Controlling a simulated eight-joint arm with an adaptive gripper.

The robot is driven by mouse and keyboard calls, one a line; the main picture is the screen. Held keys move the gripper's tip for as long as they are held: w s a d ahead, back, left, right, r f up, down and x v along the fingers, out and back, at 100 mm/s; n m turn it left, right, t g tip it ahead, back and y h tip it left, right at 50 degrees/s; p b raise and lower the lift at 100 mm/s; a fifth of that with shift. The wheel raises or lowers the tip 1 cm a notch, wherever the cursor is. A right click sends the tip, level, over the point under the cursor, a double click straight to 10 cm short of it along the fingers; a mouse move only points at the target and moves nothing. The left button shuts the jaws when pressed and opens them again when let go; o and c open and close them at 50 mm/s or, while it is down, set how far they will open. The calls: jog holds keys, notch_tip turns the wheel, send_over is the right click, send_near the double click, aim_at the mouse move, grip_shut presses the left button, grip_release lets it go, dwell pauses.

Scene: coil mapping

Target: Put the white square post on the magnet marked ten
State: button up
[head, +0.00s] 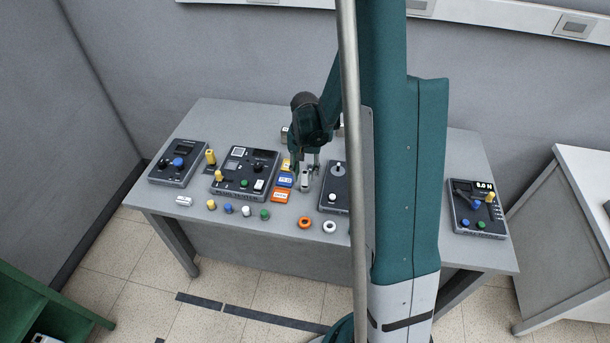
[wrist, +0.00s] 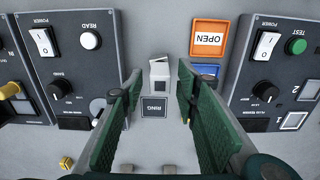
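My gripper (head: 308,165) hangs over the middle of the table with its fingers apart. In the wrist view the green-padded fingers (wrist: 160,90) stand either side of a small white upright block (wrist: 160,70) with a dark patch. It seems to be the white square post, and it also shows below the gripper in the head view (head: 305,181). A visible gap separates it from both fingers. A dark plate marked RING (wrist: 154,111) lies beside it. I can read no mark ten on anything, so I cannot tell which thing is that magnet.
Control boxes stand left (head: 179,163), centre-left (head: 226,183), behind my column (head: 333,203) and far right (head: 477,229). Orange (head: 281,196) and blue (head: 285,182) tiles lie close by the gripper. Several coloured pegs, an orange ring (head: 305,222) and a white ring (head: 329,227) line the front.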

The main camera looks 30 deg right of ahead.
aim_at(305, 173)
notch_tip(305, 173, up, 10)
jog(key=shift+r+p, duration=0.2)
jog(key=shift+p, duration=0.1)
dwell(0.4)
jog(key=shift+a, duration=0.1)
dwell(0.5)
jog(key=s+a+r+n+t, duration=0.2)
jog(key=s+a+r, duration=0.1)
jog(key=a+r, duration=0.35)
jog(key=s+a+r+n+t, duration=0.1)
jog(key=s+a+r+n, duration=0.1)
jog(key=s+a+r, duration=0.4)
jog(key=s+a+r+n+t, duration=0.4)
jog(key=s+a+r, duration=0.3)
jog(key=s+a, duration=0.2)
jog(key=shift+s+a+r+n, duration=0.3)
jog(key=shift+s+n, duration=0.2)
jog(key=shift+s, duration=0.25)
